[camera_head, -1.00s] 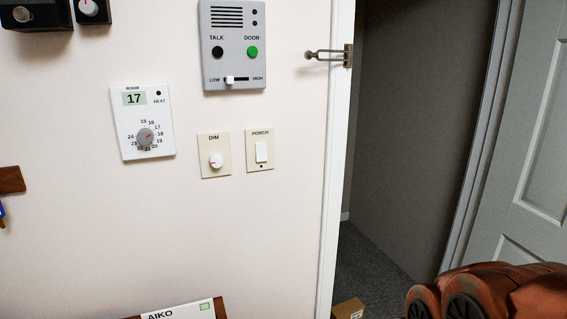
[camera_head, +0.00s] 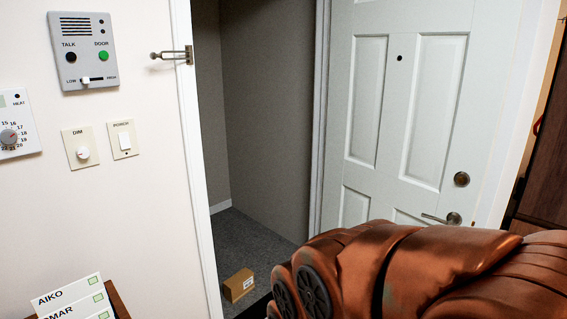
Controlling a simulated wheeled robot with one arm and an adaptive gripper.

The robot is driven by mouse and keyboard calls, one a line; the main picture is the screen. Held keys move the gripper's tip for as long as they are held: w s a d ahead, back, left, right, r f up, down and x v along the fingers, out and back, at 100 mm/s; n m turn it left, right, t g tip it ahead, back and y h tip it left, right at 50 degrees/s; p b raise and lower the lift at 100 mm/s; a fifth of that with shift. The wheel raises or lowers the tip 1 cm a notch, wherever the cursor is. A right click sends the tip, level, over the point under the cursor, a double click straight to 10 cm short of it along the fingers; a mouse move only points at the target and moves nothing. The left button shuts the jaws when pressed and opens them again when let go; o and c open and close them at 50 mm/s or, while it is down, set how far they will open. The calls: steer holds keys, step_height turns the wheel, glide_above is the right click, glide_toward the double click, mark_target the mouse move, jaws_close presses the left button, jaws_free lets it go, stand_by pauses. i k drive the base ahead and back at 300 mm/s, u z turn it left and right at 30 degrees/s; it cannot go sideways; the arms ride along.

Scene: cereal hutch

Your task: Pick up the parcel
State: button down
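The parcel (camera_head: 239,285) is a small brown cardboard box with a white label. It lies on the grey carpeted floor beyond the doorway, low in the middle-left of the view. My copper-coloured arm covers the lower right and stands between the parcel and the door's lower part. My gripper is out of view, so its fingers and distance to the parcel do not show.
A white door (camera_head: 408,110) stands open at the right, with a lever handle (camera_head: 441,218). The door frame (camera_head: 195,150) has a metal latch guard (camera_head: 172,55). An intercom (camera_head: 84,50) and switches (camera_head: 123,139) are on the left wall. Name cards (camera_head: 72,298) stand at lower left.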

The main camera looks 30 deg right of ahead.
mark_target(239, 285)
steer(key=u, duration=0.05)
steer(key=k, duration=0.45)
steer(key=z, duration=1.2)
steer(key=i, duration=1.25)
steer(key=u, duration=0.2)
